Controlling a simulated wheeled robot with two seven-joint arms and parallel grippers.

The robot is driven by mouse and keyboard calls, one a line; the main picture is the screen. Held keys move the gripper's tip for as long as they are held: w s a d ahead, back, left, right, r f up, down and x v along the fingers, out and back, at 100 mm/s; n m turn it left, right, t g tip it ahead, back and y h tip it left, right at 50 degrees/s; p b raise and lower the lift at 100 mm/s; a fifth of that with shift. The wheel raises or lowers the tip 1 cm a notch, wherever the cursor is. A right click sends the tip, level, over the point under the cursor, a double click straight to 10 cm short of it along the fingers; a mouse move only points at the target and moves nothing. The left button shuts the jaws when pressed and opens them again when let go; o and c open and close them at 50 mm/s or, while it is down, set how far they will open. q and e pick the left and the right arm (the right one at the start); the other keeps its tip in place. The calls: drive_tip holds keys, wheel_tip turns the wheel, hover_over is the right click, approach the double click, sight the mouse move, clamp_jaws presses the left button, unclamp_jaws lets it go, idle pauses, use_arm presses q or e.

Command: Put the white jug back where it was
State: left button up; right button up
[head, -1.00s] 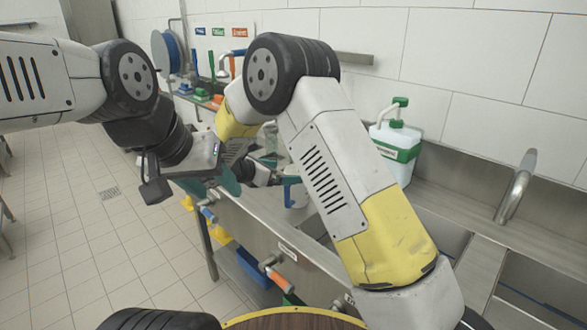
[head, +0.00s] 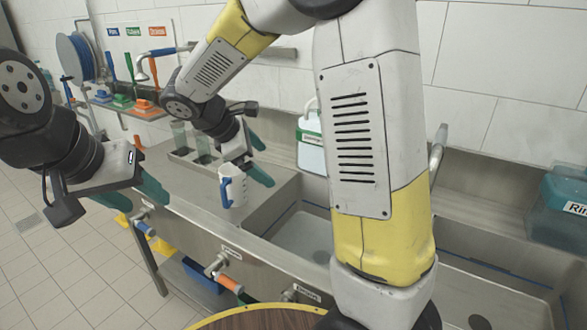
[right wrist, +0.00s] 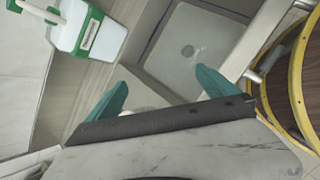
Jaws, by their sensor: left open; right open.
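The white jug (head: 238,187) with a blue handle stands upright in the head view, by the counter's front edge left of the sink. My right gripper (head: 260,158) is open, its teal fingers just above and right of the jug. In the right wrist view the right gripper (right wrist: 163,92) has its fingers spread; a pale shape between them is mostly hidden by the palm, and I cannot tell if it is the jug. My left gripper (head: 132,195) is open and empty in front of the counter, left of the jug.
A sink basin (head: 305,235) lies right of the jug; the basin also shows in the right wrist view (right wrist: 190,50). A white-green canister (head: 311,150) stands behind. Clear containers (head: 190,140) stand at the back left. A teal container (head: 560,205) is far right. Valves (head: 228,283) stick out in front.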

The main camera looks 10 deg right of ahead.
drive_tip(key=s+d+r+m+t+y, duration=0.1)
drive_tip(key=s+d+r+m+y, duration=0.1)
drive_tip(key=s+m, duration=0.3)
drive_tip(key=s+d+r+m+y, duration=0.2)
drive_tip(key=s+m+y, duration=0.2)
drive_tip(key=s+m, duration=0.2)
drive_tip(key=s+d+r+m+t+y, duration=0.1)
drive_tip(key=s+d+r+m+y, duration=0.1)
drive_tip(key=s+m, duration=0.3)
drive_tip(key=shift+s+d+r+m+t+y, duration=0.15)
drive_tip(key=shift+s+d+m+t+y, duration=0.25)
drive_tip(key=shift+s, duration=1.1)
drive_tip(key=shift+a, duration=0.15)
